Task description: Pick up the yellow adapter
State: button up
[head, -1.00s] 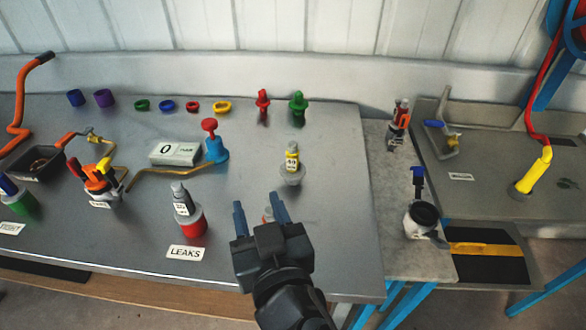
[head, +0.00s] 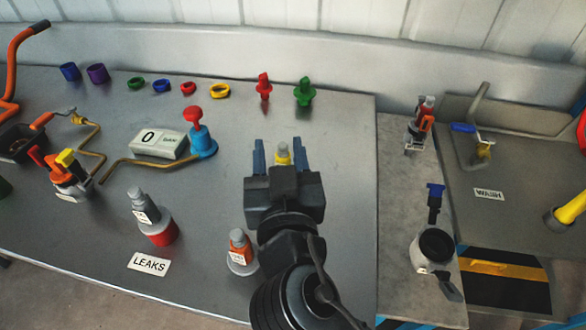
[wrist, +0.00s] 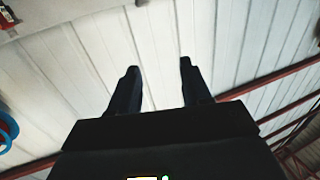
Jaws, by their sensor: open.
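The yellow adapter (head: 283,158), a small yellow piece with a grey top, shows between my gripper's fingers in the head view. Its lower part is hidden behind my gripper. My gripper (head: 278,147) is open, its two blue-tinted fingers apart on either side of the adapter in the picture. Whether the adapter is truly between the fingers or farther away on the table, I cannot tell. In the wrist view my gripper (wrist: 158,68) is open and empty against the pale panelled wall; the adapter does not show there.
An orange-and-grey piece (head: 240,250) stands just left of my arm. A red-based bottle-like piece (head: 157,229) stands by the LEAKS label (head: 149,263). Red (head: 264,87) and green (head: 304,92) pieces and a yellow ring (head: 220,91) sit at the back. The table's right edge is close.

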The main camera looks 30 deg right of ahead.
aim_at(283, 151)
notch_tip(283, 151, down, 7)
jog(key=d+b, duration=0.1)
jog(key=b, duration=0.5)
jog(key=p+x, duration=0.1)
jog(key=x, duration=0.2)
jog(key=p+x, duration=0.1)
jog(key=x, duration=0.3)
jog(key=shift+w+d+r+p, duration=0.15)
jog(key=shift+w+r+p, duration=0.1)
jog(key=shift+p, duration=0.1)
jog(key=shift+w+d+f, duration=0.1)
jog(key=shift+w+d, duration=0.05)
jog(key=shift+w, duration=0.15)
grip_shut()
